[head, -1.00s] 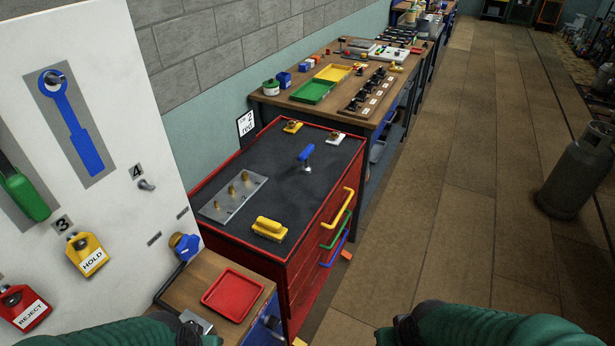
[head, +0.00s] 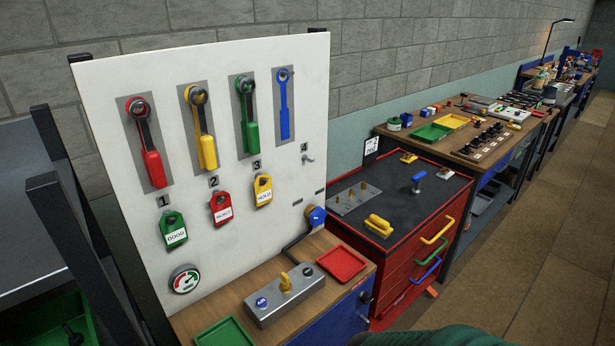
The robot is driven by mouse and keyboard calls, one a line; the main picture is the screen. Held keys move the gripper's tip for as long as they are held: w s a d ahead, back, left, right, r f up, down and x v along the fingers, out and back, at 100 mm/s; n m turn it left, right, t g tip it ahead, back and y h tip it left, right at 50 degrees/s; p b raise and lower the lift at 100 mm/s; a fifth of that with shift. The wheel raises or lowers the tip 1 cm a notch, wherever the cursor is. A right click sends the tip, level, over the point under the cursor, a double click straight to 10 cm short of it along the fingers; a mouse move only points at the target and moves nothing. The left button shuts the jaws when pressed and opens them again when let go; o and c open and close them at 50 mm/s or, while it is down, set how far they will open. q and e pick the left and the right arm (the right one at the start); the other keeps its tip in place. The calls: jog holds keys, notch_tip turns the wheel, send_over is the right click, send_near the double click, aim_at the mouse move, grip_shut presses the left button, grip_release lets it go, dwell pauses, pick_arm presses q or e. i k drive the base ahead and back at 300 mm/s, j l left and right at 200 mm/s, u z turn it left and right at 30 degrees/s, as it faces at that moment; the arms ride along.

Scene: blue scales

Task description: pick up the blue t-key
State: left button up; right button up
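The blue t-key (head: 419,177) stands upright on the dark top of the red drawer cabinet (head: 403,228), toward its right part. It has a blue crossbar handle on a short stem, and its lower end is too small to make out clearly. Neither gripper shows in the head view. Only a green part of one of my arms shows at the bottom edge, well in front of the cabinet.
A yellow handle (head: 379,225), a metal plate with brass pegs (head: 356,197) and small fittings share the cabinet top. A white panel (head: 120,100) with coloured wrenches and tags stands left. A wooden bench (head: 232,297) holds a red tray (head: 341,263). Floor is clear at right.

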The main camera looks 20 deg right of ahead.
aim_at(416, 191)
jog(key=i+l+u, duration=0.1)
jog(key=l+u, duration=1.2)
jog(key=k+l+u, duration=0.15)
jog(key=l+u, duration=0.25)
jog(key=l, duration=0.15)
